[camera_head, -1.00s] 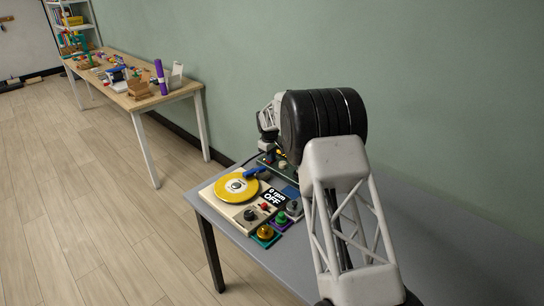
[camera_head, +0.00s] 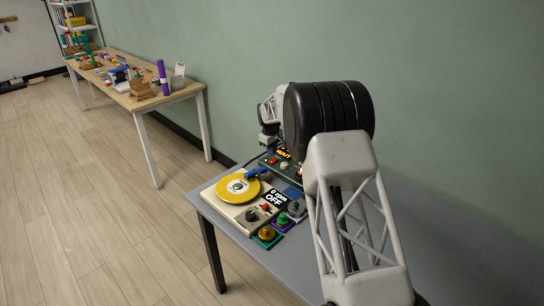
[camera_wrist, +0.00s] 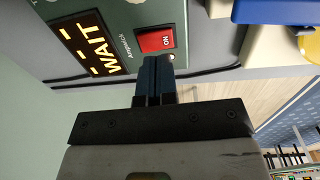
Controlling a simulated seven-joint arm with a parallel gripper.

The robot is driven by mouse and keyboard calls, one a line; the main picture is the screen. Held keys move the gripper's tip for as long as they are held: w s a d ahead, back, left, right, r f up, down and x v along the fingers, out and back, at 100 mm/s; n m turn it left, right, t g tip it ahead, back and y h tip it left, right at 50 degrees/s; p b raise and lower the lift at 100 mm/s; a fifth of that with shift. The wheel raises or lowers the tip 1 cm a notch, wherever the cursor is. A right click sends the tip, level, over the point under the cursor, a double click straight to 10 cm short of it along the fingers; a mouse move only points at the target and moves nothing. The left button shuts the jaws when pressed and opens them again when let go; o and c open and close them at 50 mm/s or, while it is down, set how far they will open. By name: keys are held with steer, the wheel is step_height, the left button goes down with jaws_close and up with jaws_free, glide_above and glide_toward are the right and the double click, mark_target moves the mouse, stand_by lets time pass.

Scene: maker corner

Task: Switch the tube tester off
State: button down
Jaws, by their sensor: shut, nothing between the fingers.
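The dark green unit with the lit orange WAIT display, seemingly the tube tester (camera_head: 268,160), stands at the back of the grey table, partly hidden by my arm. In the wrist view its panel (camera_wrist: 122,22) fills the top. A red rocker switch (camera_wrist: 155,41) is set in the panel beside the WAIT display (camera_wrist: 92,42); its lettering looks like ON, seen turned. My gripper (camera_wrist: 155,60) is shut and empty, with its blue-grey fingertips just below the switch in the picture. I cannot tell whether they touch it.
A cream turntable unit (camera_head: 222,203) with a yellow disc and an OFF display stands close in front of the tester. Coloured knob blocks (camera_head: 267,236) sit beside it. The green wall (camera_head: 440,100) is close behind. A wooden table (camera_head: 180,88) with clutter stands farther off.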

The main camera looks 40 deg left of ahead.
mark_target(275, 160)
step_height(275, 160, up, 10)
steer(key=shift+s, duration=0.3)
steer(key=shift+w+d+r+t, duration=0.1)
steer(key=shift+w+r+t, duration=0.1)
steer(key=shift+t, duration=0.2)
stand_by(0.5)
steer(key=shift+f, duration=0.2)
steer(key=shift+w+f, duration=0.3)
steer(key=shift+f, duration=1.95)
steer(key=shift+w+f, duration=0.25)
steer(key=shift+f, duration=2.05)
steer(key=shift+w+f, duration=0.3)
steer(key=shift+f, duration=1.95)
steer(key=shift+w+f+g, duration=0.2)
steer(key=shift+f+g, duration=0.1)
steer(key=shift+g, duration=0.1)
steer(key=shift+s+f, duration=0.1)
steer(key=shift+f, duration=0.1)
